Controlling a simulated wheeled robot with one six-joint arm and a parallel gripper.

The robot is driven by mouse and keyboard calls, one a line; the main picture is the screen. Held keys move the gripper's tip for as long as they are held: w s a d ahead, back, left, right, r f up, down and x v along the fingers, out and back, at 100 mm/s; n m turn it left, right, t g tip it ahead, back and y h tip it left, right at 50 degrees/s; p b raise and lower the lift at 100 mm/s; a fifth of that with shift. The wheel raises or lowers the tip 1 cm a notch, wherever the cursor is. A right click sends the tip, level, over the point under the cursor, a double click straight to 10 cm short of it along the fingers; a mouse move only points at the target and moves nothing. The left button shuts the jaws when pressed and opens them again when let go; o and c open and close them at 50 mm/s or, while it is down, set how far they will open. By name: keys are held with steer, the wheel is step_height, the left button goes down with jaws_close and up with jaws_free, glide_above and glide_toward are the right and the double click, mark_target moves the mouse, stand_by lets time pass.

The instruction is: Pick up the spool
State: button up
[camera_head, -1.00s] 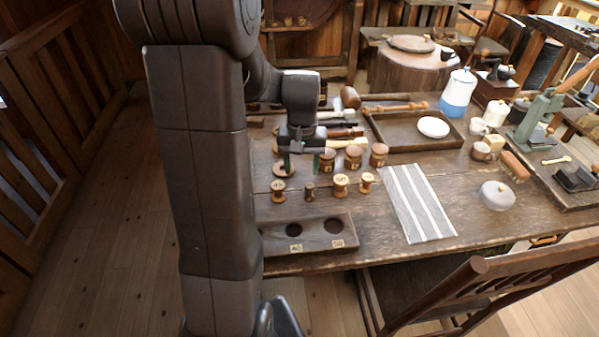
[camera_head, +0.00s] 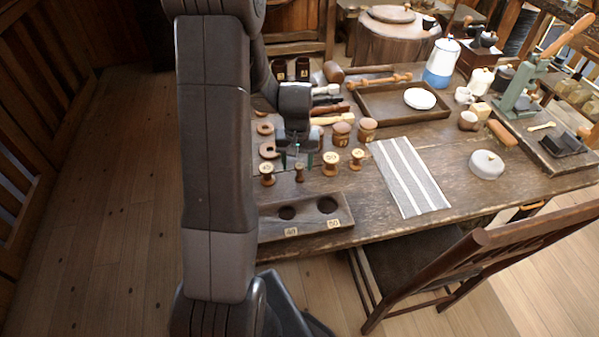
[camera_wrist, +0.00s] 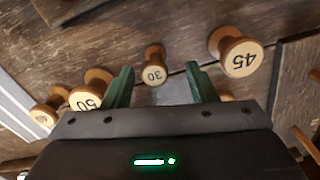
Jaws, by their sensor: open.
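Several turned wooden spools stand in a row on the table. The small spool marked 30 (camera_head: 299,173) is just in front of and below my gripper (camera_head: 297,160). In the wrist view the 30 spool (camera_wrist: 154,72) shows between the two green fingers of my gripper (camera_wrist: 163,86), which are open and empty. The spool marked 45 (camera_wrist: 241,62) is to the right there, and it is at the row's left end in the head view (camera_head: 267,174). The spool marked 50 (camera_wrist: 86,98) is just left of the left finger. Another spool (camera_head: 357,159) stands at the row's right end.
A dark wooden block with two round holes (camera_head: 262,228), labelled 40 and 50, lies at the front edge. Lidded wooden jars (camera_head: 341,134) stand behind the spools. A striped cloth (camera_head: 408,178) lies to the right, and a chair (camera_head: 480,250) stands in front.

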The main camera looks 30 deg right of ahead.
mark_target(300, 165)
steer(key=shift+s+d+f, duration=0.1)
steer(key=shift+d+f, duration=0.05)
steer(key=shift+f, duration=1.05)
steer(key=shift+s+d+f, duration=0.1)
steer(key=shift+d+f, duration=0.05)
steer(key=shift+f, duration=1)
steer(key=shift+c, duration=0.4)
steer(key=c, duration=0.9)
